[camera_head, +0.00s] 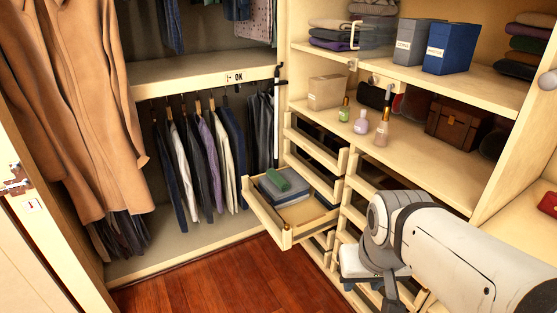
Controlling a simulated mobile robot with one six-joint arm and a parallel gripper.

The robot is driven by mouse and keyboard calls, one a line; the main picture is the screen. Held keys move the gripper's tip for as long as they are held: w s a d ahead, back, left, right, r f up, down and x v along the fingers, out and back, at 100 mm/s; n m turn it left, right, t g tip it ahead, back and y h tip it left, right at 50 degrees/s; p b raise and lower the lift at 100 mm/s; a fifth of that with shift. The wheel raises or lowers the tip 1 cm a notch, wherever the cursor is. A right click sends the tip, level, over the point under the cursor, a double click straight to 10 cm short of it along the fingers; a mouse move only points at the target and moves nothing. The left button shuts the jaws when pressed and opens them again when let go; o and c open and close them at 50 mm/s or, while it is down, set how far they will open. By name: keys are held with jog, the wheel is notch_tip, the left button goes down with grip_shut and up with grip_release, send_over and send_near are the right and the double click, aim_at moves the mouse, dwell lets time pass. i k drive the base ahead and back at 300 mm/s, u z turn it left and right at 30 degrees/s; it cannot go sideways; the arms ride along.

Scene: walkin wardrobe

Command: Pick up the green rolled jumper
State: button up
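The green rolled jumper (278,180) lies in the pulled-out drawer (287,237), in the middle of the view. It rests on top of folded grey-blue clothes (266,191) towards the drawer's left rear. Nothing covers it from this side. My arm comes in from the lower right and bends down in front of the drawer column, to the right of the open drawer and apart from the jumper. The fingers of my gripper do not show, so I cannot see whether they are open or shut.
Shut drawers (315,147) stand above the open one. A shelf above holds small bottles (361,122), a beige box (327,91) and a brown case (458,120). Clothes (206,160) hang to the left. The wooden floor (215,283) in front of the drawer is clear.

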aim_at(283, 185)
jog(key=z, duration=0.1)
jog(key=k, duration=0.55)
jog(key=u, duration=0.8)
jog(key=i, duration=1.35)
jog(key=u, duration=0.25)
jog(key=i, duration=1.45)
jog(key=z, duration=0.75)
jog(key=i, duration=0.4)
jog(key=z, duration=0.4)
jog(key=k, duration=0.7)
jog(key=z, duration=0.2)
jog(key=i, duration=0.75)
jog(key=u, duration=0.1)
